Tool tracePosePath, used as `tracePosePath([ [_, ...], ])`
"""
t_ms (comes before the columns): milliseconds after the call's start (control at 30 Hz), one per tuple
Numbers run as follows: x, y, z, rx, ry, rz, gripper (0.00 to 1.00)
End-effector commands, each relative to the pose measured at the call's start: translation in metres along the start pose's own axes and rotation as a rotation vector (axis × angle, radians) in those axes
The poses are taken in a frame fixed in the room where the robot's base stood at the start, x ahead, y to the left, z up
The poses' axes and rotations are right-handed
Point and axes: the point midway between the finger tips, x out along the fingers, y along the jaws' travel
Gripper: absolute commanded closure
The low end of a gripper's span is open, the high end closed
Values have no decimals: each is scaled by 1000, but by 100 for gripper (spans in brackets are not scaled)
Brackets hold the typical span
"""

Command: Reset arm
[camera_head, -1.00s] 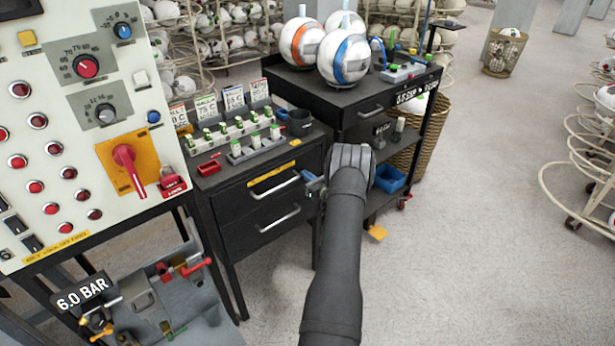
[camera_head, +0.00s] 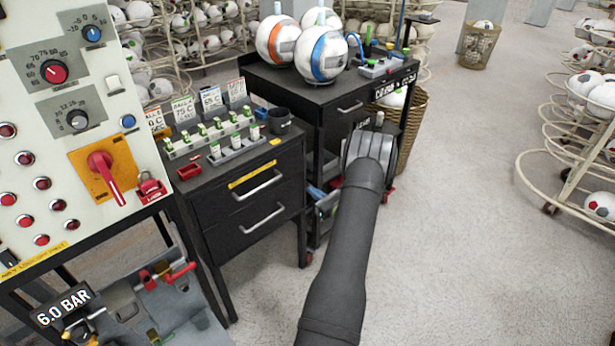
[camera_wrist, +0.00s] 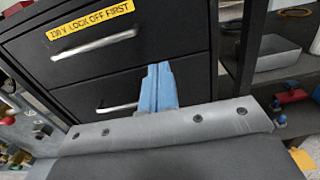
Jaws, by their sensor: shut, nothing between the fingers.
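My gripper shows in the wrist view as blue fingers (camera_wrist: 158,88), pressed together with nothing between them. The fingers stand in front of the black drawer cabinet (camera_wrist: 30,50), close to the lower drawer handle in the picture; whether they touch it I cannot tell. In the head view my dark arm reaches up from the bottom edge, right of the drawer cabinet (camera_head: 215,215). The wrist end hides the fingers there. The yellow drawer label (camera_wrist: 92,24) reads "LOCK OFF FIRST".
A control panel (camera_head: 60,190) with a red rotary switch (camera_head: 103,172) stands at left. A black cart (camera_head: 300,85) carries white balls with orange (camera_head: 277,40) and blue (camera_head: 321,55) bands. A wicker basket (camera_head: 415,120) stands behind my wrist. Ball racks (camera_head: 560,130) are at right. The floor between is clear.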

Motion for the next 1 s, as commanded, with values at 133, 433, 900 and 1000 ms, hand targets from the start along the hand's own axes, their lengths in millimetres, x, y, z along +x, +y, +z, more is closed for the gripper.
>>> tracePosePath([
  [133,-2,0,0,0,0,1,100],
  [433,1,0,0,0,0,1,100],
  [900,79,1,0,-1,-1,2,100],
  [1000,98,1,-1,-1,-1,3,100],
])
